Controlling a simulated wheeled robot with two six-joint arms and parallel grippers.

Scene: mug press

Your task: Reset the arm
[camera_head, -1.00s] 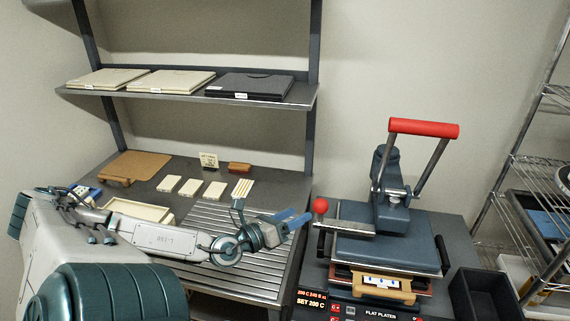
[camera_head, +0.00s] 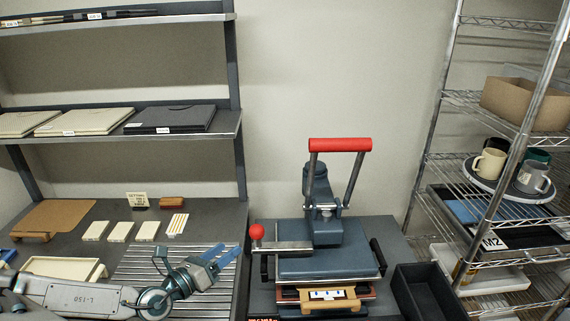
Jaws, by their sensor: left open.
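My left arm reaches in from the lower left of the head view. My left gripper (camera_head: 222,262) has blue fingertips and is open and empty. It hangs over the ribbed metal rack on the bench, left of the heat press (camera_head: 318,240). The press has a raised red handle (camera_head: 340,145), a red ball knob (camera_head: 256,232) and a blue-grey upper plate. A wooden piece with a white and dark print (camera_head: 328,297) sits at the front of the press. My right gripper is not in view.
The bench holds a tan board (camera_head: 54,217), several cream blocks (camera_head: 121,231) and a cream tray (camera_head: 62,269). A dark open bin (camera_head: 428,292) stands right of the press. A wire rack at the right holds mugs (camera_head: 490,162) on a round tray and a cardboard box (camera_head: 525,103).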

